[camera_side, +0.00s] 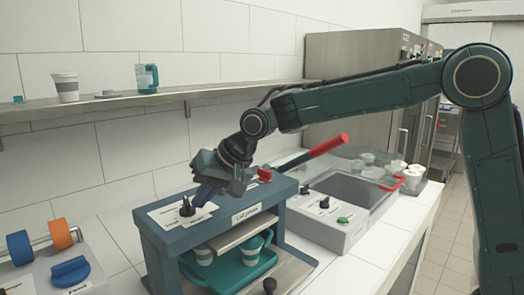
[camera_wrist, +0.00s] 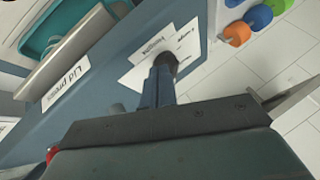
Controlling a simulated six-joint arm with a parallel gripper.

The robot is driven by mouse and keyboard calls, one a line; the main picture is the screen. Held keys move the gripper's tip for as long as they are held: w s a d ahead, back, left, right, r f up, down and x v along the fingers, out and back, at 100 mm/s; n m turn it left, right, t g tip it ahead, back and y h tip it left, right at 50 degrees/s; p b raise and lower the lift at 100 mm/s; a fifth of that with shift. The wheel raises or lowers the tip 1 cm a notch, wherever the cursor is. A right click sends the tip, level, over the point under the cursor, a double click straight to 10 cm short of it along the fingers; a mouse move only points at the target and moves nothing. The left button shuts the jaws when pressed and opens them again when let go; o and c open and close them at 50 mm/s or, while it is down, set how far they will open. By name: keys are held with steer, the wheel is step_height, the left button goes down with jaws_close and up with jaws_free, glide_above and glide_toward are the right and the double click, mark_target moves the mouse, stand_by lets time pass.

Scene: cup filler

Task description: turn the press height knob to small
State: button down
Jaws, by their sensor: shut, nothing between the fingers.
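The press height knob (camera_side: 187,207) is a small black knob on the white label on top of the blue lid press (camera_side: 240,213). In the wrist view the dark knob (camera_wrist: 167,61) shows just beyond my fingertips, partly hidden by them. My gripper (camera_side: 203,196) is shut and empty, with its blue fingers pointing down beside the knob, on its right in the side view. The shut fingers also show in the wrist view (camera_wrist: 158,82). I cannot tell whether they touch the knob. The label's text and the knob's setting are too small to read.
A teal tray (camera_side: 240,272) with cups is inside the press. The red-handled lever (camera_side: 328,146) rises behind it. A machine with orange and blue rollers (camera_side: 60,235) stands at left, a sink unit (camera_side: 345,200) at right. A shelf (camera_side: 150,100) runs along the wall.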

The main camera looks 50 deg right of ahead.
steer(key=shift+a, duration=0.7)
steer(key=shift+w+d, duration=0.15)
steer(key=shift+w+d, duration=0.45)
steer(key=shift+d, duration=0.25)
